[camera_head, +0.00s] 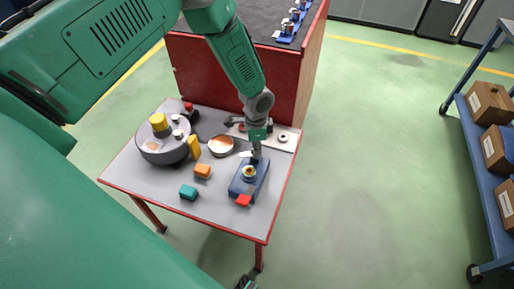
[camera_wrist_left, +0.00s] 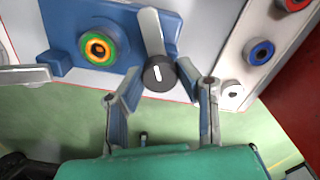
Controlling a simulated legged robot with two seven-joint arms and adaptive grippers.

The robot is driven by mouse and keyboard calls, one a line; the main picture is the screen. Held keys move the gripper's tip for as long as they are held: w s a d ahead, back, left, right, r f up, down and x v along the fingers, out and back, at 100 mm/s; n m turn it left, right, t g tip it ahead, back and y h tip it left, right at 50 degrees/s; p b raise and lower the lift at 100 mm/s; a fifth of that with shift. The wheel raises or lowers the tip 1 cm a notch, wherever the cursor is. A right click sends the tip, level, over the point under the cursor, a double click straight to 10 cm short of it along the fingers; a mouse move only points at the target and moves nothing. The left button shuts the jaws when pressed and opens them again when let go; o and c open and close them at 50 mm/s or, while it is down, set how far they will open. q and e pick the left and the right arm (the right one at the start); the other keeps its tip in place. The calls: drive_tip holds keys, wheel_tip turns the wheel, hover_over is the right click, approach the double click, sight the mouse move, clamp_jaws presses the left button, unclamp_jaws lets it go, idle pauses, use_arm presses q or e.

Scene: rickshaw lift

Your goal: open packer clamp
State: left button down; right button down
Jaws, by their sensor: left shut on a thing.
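The packer clamp appears to be the blue fixture (camera_head: 246,190) at the right front of the small table, with a yellow-ringed round part and a red block at its near end. In the left wrist view the blue fixture (camera_wrist_left: 65,25) carries a green-and-orange ring and a grey lever (camera_wrist_left: 150,30) with a black knob (camera_wrist_left: 158,74). My left gripper (camera_head: 256,155) reaches down to the fixture's far end. In the wrist view its fingers (camera_wrist_left: 158,85) stand on either side of the knob, shut on the lever's knob end. A small dark tip (camera_head: 246,282) at the bottom edge may be my right gripper.
A red-sided bench stands behind. Floor to the right is clear up to a blue cart (camera_head: 480,165).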

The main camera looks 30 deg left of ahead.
use_arm(q)
drive_tip(key=m, duration=0.4)
drive_tip(key=shift+w+a+m, duration=0.1)
drive_tip(key=shift+m, duration=0.3)
drive_tip(key=shift+r, duration=0.1)
idle(0.3)
drive_tip(key=c, duration=1.2)
unclamp_jaws()
wheel_tip(320, 180, up, 12)
drive_tip(key=shift+f, duration=0.15)
drive_tip(key=shift+a, duration=0.1)
